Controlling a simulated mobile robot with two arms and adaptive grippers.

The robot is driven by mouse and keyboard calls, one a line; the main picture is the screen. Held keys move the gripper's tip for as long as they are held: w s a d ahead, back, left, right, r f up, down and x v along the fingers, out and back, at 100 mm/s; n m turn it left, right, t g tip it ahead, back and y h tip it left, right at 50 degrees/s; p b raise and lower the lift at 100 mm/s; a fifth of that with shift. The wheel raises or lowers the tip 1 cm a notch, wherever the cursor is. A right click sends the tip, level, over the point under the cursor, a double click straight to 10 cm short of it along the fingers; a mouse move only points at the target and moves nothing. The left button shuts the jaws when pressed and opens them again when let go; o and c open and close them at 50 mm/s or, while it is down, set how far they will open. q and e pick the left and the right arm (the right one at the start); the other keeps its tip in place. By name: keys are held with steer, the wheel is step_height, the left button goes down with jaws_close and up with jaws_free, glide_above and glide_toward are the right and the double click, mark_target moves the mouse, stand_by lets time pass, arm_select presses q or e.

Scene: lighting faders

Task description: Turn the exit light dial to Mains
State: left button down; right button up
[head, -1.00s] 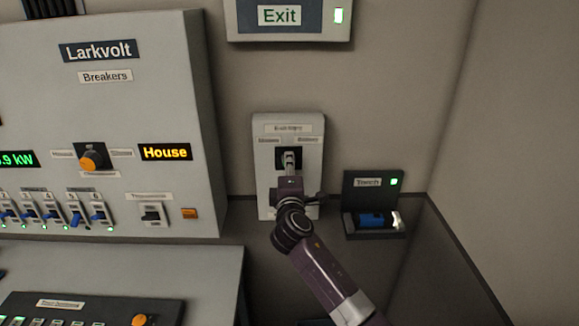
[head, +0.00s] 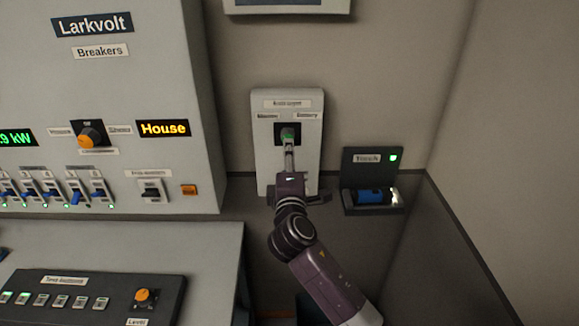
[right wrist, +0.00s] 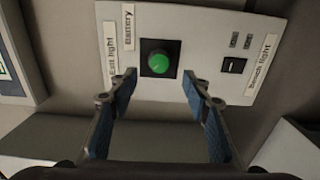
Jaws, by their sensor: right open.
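The exit light dial is a green round knob (right wrist: 158,63) on a black square plate, on a pale wall panel (head: 264,165). In the right wrist view, labels by it read "Exit light" and "Battery" (right wrist: 129,27). In the head view the dial (head: 288,134) shows green, with a blurred label above on each side. Its pointer direction cannot be told. My right gripper (right wrist: 160,75) is open, facing the dial, its blue-padded fingers apart on either side of it in the picture. Whether they touch it cannot be told. My left gripper is not in view.
A small black switch (right wrist: 234,66) is on the same panel. A torch (head: 370,196) in a dark holder stands right of the panel.

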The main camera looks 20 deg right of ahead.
steer(key=v, duration=0.4)
steer(key=shift+f, duration=0.1)
